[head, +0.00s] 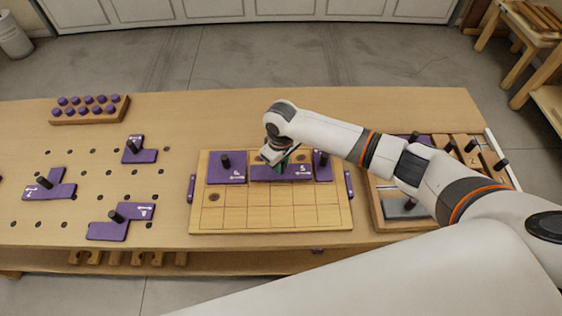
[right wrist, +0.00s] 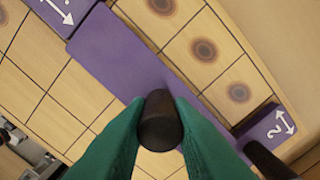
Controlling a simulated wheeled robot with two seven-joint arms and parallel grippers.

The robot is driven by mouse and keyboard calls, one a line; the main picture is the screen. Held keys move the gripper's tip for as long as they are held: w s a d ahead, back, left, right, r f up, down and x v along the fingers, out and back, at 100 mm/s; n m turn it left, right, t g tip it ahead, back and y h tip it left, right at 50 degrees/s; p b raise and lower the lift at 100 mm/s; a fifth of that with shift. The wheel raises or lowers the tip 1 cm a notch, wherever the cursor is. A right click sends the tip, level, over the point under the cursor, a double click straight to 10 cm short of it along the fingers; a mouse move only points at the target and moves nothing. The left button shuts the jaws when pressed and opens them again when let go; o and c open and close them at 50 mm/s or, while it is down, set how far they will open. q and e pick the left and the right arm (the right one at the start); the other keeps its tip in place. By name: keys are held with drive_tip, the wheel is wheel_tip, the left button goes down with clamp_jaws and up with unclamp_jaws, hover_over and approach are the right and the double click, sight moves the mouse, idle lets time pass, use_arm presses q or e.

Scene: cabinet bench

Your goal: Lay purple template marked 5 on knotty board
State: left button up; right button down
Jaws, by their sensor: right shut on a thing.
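My left gripper is not in view.
A purple template (head: 213,176) lies left of the held one, and another (head: 322,175) lies right. Loose templates (head: 140,155) lie on the bench at left. A wooden tray with black-knobbed pieces (head: 385,222) stands at right, partly behind my arm. The board's front rows are bare.

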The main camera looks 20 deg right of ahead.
drive_tip(key=shift+f, duration=0.75)
idle(1.1)
drive_tip(key=shift+p, duration=0.35)
idle(1.0)
drive_tip(key=c, duration=0.8)
unclamp_jaws()
wheel_tip(320, 180, up, 8)
drive_tip(key=p, duration=0.8)
drive_tip(key=shift+p, duration=0.3)
